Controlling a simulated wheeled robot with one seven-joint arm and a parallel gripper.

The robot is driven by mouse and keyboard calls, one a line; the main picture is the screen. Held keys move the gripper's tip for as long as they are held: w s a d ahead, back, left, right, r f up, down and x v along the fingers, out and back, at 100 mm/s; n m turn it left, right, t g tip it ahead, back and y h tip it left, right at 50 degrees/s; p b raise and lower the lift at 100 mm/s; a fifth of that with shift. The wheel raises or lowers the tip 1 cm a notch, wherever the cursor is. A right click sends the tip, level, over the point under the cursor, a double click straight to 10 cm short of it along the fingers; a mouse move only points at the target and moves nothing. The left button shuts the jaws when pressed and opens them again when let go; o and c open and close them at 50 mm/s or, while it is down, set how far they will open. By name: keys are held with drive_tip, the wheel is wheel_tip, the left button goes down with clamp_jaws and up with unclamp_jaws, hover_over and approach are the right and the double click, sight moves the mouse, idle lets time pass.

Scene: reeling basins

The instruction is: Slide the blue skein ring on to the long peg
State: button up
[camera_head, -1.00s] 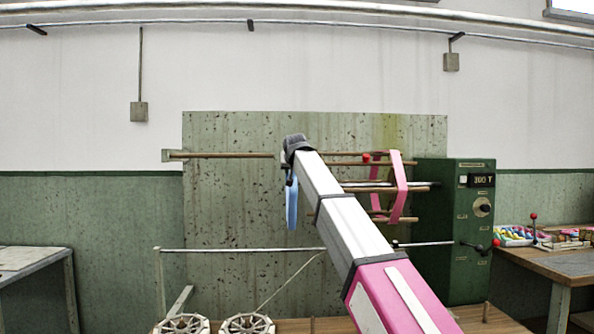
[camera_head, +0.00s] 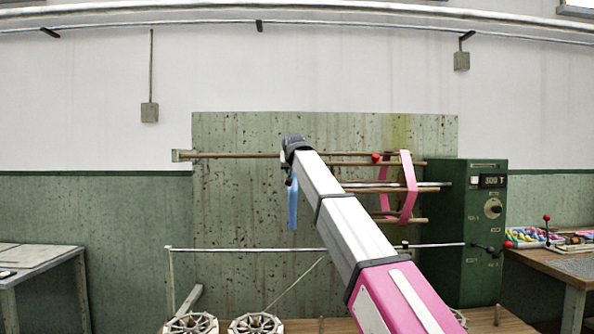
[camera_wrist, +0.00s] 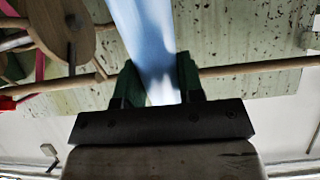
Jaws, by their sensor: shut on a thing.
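My gripper (camera_head: 295,150) is high in front of the green wall panel, mostly hidden behind my arm in the head view. Its green fingers (camera_wrist: 158,84) are shut on the blue skein ring (camera_wrist: 145,30). The ring (camera_head: 292,205) hangs below the gripper as a narrow blue band, seen almost edge-on. The long wooden peg (camera_head: 235,155) runs level from a wall bracket at left toward the gripper. In the wrist view a wooden rod (camera_wrist: 250,67) passes close by the ring on the right. I cannot tell whether the ring is around it.
To the right, a reel carries a pink skein (camera_head: 409,185), with a red knob (camera_head: 376,157) beside it. A green control box (camera_head: 470,240) stands farther right. A horizontal metal bar (camera_head: 230,250) and basins with spoked wheels (camera_head: 255,324) lie below.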

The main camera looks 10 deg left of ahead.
drive_tip(key=a, duration=0.2)
drive_tip(key=s+a, duration=0.1)
drive_tip(key=a, duration=0.1)
drive_tip(key=shift+r, duration=0.2)
drive_tip(key=shift+s, duration=0.1)
idle(0.4)
drive_tip(key=s+a, duration=0.2)
drive_tip(key=a, duration=0.4)
drive_tip(key=shift+a, duration=0.4)
idle(0.3)
drive_tip(key=s+a, duration=0.1)
drive_tip(key=a, duration=0.5)
drive_tip(key=shift+s+a, duration=0.35)
drive_tip(key=shift+s, duration=0.05)
idle(0.6)
drive_tip(key=shift+a, duration=0.1)
